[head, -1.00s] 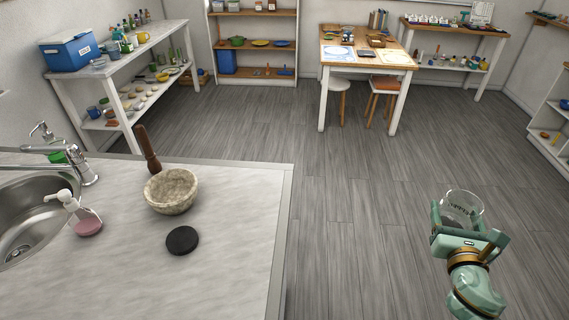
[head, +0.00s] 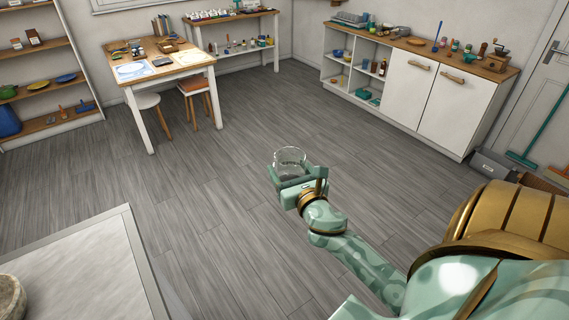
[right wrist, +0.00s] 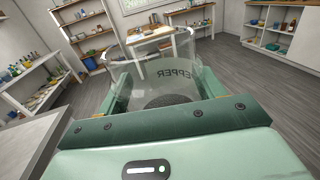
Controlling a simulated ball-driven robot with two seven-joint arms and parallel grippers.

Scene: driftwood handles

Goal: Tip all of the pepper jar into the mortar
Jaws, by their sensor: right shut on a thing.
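The pepper jar (head: 289,161) is a clear, open-topped glass. My right gripper (head: 291,176) is shut on it and holds it about upright over the open floor, right of the counter. In the right wrist view the jar (right wrist: 150,68) shows the lettering PEPPER mirrored, and a dark layer low inside it. The mortar (head: 9,298) is a speckled stone bowl, cut off at the left edge of the head view on the counter. Only its right side shows, and its inside is mostly hidden. My left gripper is not in view.
The pale counter (head: 88,265) fills the lower left, its edge between mortar and jar. Grey floor (head: 235,120) is free around the jar. A wooden table (head: 182,62) with stools, a white cabinet (head: 422,88) and a grey bin (head: 492,166) stand farther back.

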